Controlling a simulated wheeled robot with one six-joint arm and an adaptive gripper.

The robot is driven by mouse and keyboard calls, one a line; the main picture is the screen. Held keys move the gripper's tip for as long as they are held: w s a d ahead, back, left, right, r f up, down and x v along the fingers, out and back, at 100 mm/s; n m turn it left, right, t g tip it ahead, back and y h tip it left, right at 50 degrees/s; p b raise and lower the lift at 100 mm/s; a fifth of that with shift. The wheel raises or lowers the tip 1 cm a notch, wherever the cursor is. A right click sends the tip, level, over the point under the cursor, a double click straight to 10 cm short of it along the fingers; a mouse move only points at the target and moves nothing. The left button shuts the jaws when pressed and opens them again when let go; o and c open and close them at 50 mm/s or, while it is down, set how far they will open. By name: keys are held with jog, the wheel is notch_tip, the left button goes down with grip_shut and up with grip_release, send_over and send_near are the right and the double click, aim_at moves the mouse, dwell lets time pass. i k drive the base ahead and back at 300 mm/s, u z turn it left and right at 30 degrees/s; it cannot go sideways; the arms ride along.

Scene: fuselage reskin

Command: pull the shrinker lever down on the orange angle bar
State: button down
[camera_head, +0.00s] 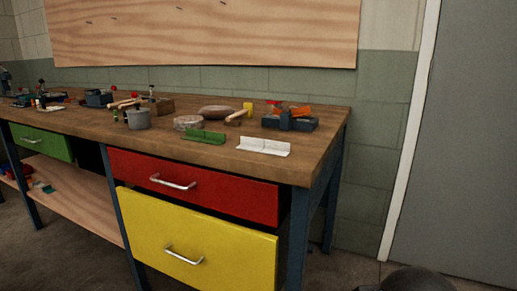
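An orange angle bar (300,111) sits at a dark blue-grey vise-like device (290,122) near the right end of the workbench. A small red part (273,103) shows just left of the orange piece. Farther left, a dark machine (97,98) stands near a red ball knob (113,87), which may be a lever end. Another dark upright lever with a knob (152,88) stands to its right. I cannot tell which is the shrinker lever.
The wooden workbench (190,155) carries a grey pot (138,119), a mallet (238,118), a green angle piece (205,136) and a white angle piece (263,146). The red drawer (225,190) and yellow drawer (220,245) stick out in front. Floor is open before the bench; a grey door stands right.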

aim_at(276, 103)
jog(key=k, duration=0.5)
jog(key=i, duration=1)
jog(key=z, duration=0.7)
